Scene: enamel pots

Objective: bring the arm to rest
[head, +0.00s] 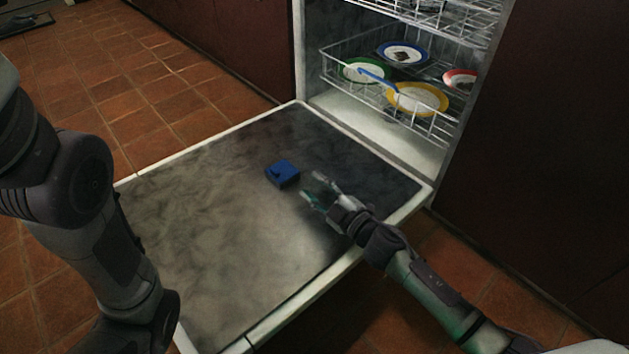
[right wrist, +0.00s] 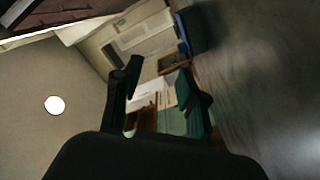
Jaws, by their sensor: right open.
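My right gripper (head: 318,190) is over the open dishwasher door (head: 220,240), near its right side in the head view. It is open and nothing shows between its fingers; the right wrist view shows the same fingers (right wrist: 160,85) apart. A small blue block-like object (head: 283,173) lies on the door, just left of the right gripper and apart from it. My left arm comes in along the left edge of the head view, but its gripper is not seen.
The dishwasher's lower rack (head: 440,132) holds several rimmed plates, among them a yellow one (head: 417,98), and a blue utensil (head: 377,79). Dark cabinet fronts (head: 560,150) stand to the right. Tiled floor (head: 110,70) is open on the left.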

